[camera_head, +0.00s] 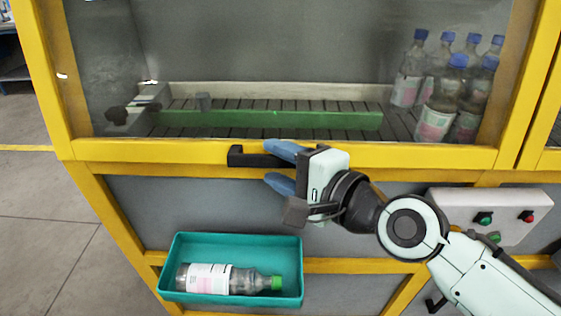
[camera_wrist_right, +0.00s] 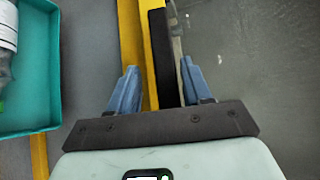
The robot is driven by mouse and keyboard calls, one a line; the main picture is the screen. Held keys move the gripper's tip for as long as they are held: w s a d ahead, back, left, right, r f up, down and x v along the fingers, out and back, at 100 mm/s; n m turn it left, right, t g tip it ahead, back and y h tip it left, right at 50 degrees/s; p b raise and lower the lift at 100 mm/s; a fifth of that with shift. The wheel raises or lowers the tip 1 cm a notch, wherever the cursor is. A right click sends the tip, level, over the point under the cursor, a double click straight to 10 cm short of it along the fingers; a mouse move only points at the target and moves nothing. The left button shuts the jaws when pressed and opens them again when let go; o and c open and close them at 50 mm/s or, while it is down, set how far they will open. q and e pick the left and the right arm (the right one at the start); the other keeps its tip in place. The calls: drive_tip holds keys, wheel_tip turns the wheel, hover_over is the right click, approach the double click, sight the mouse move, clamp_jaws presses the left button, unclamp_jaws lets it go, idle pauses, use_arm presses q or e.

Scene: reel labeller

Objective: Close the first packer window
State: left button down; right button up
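The packer window (camera_head: 290,60) is a clear pane in a yellow frame, and its bottom rail (camera_head: 400,157) lies level with the top of the grey lower panel. It looks lowered, though I cannot tell whether it is fully seated. A black handle (camera_head: 262,158) sits on that rail. My right gripper (camera_head: 282,166) is at the handle's right end, with one blue finger above and one below. In the right wrist view the fingers (camera_wrist_right: 158,85) stand apart on either side of the handle (camera_wrist_right: 161,55), with a gap visible on the left. My left gripper is out of view.
Behind the pane are a conveyor with a green strip (camera_head: 270,119) and several blue-capped bottles (camera_head: 437,107). A teal bin (camera_head: 237,243) holding a green-capped bottle (camera_head: 228,279) hangs below left. A control box (camera_head: 505,207) with green and red buttons is at right.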

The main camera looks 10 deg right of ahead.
drive_tip(key=shift+r, duration=0.1)
drive_tip(key=shift+s+d+r, duration=0.1)
drive_tip(key=shift+s+d, duration=0.05)
drive_tip(key=shift+s, duration=0.1)
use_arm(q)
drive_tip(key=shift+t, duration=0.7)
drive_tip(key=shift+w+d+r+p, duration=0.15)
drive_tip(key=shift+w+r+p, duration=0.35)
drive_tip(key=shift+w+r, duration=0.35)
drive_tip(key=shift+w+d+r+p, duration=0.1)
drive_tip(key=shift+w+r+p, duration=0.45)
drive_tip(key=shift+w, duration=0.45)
use_arm(e)
drive_tip(key=v, duration=1.2)
drive_tip(key=shift+s+d+f, duration=0.2)
drive_tip(key=shift+s+d, duration=0.05)
drive_tip(key=shift+s, duration=0.1)
